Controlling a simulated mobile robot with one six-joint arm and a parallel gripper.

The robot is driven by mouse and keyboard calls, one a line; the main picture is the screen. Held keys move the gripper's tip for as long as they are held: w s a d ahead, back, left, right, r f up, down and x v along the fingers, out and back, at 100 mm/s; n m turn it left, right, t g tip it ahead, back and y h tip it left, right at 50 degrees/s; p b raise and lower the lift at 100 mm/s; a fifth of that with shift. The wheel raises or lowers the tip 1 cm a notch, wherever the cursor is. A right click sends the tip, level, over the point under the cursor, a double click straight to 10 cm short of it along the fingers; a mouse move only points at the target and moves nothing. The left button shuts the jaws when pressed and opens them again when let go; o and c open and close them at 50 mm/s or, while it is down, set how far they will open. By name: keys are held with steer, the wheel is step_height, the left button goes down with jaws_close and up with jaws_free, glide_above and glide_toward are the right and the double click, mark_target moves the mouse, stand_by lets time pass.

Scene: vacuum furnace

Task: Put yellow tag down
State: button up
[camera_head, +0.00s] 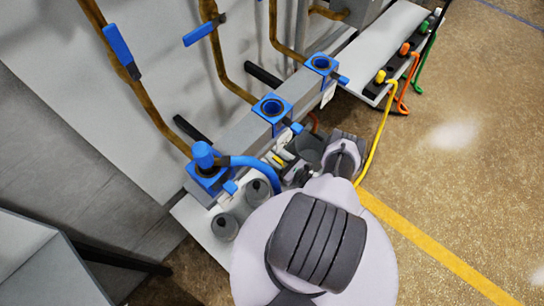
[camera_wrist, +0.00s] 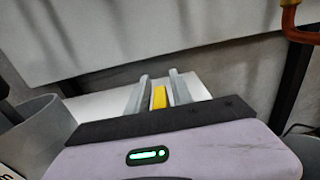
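The yellow tag (camera_wrist: 159,97) shows in the wrist view as a small upright strip between the two grey fingers of my gripper (camera_wrist: 160,88). The fingers stand apart, one on each side of the tag, with narrow pale gaps beside it. I cannot tell whether they touch it. A white surface lies behind the fingertips, and whether the tag rests on it is unclear.
Blue valve fittings (camera_head: 272,106) sit along the bar, and a blue hose (camera_head: 255,166) loops close to my gripper. Dark grey round parts (camera_head: 225,227) stand on a pale shelf. A side panel (camera_head: 383,50) carries yellow, orange and green hoses. The floor at right is open.

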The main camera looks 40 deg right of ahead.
steer(key=shift+o, duration=0.4)
steer(key=s, duration=0.8)
steer(key=s+d, duration=0.1)
steer(key=s, duration=0.3)
